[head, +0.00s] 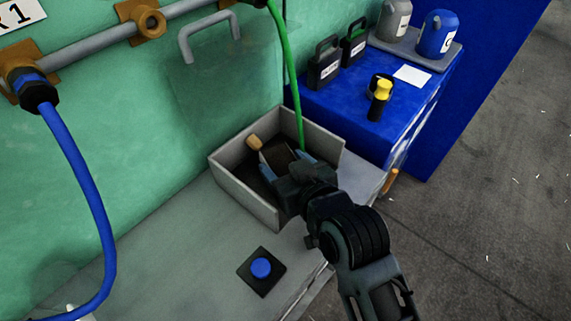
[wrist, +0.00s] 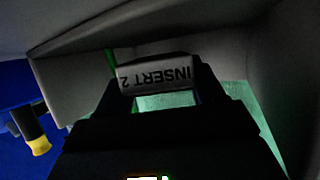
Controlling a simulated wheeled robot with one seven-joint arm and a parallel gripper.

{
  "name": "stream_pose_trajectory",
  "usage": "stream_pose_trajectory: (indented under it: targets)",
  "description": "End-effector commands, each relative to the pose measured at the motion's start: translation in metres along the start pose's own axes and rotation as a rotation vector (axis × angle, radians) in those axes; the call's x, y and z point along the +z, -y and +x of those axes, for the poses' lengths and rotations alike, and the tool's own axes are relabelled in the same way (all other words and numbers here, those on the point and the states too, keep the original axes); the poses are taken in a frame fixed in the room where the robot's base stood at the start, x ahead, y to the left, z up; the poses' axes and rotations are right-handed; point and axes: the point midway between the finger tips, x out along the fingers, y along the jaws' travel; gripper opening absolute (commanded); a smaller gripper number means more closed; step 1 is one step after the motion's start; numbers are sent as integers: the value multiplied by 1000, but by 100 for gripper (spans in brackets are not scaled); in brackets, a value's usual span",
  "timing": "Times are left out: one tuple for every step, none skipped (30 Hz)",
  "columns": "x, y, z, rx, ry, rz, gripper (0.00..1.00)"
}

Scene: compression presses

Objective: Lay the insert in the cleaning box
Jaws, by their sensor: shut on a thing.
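The cleaning box (head: 246,193) is a grey, open-topped box on the bench against the green machine. A wooden-handled tool (head: 255,143) leans inside it, its lower part hidden. My gripper (head: 284,166) reaches into the box from the front right, its fingers inside the walls. It is shut on the insert, a small pale grey block. In the wrist view the insert (wrist: 156,74) sits between the fingertips, with the upside-down label "INSERT 2". In the head view the insert is mostly hidden, and I cannot tell if it touches the floor.
A blue cabinet (head: 345,115) behind right carries dark containers, a yellow-handled tool (head: 380,96), a white card (head: 412,76) and jugs. A blue button (head: 261,267) lies on the bench in front. The bench's left is mostly clear.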

Motion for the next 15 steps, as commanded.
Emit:
stream_pose_trajectory:
  targets:
    - [3,0,1,0,3,0,15]
    - [3,0,1,0,3,0,15]
    - [5,0,1,0,7,0,69]
    - [5,0,1,0,7,0,72]
    - [5,0,2,0,8,0,75]
    - [6,0,2,0,8,0,78]
    - [6,0,2,0,9,0,79]
    - [6,0,2,0,9,0,79]
    - [6,0,2,0,10,0,79]
    - [7,0,2,0,10,0,79]
    - [7,0,2,0,11,0,79]
    - [7,0,2,0,12,0,79]
    - [7,0,2,0,12,0,79]
    - [7,0,2,0,12,0,79]
    - [5,0,1,0,12,0,79]
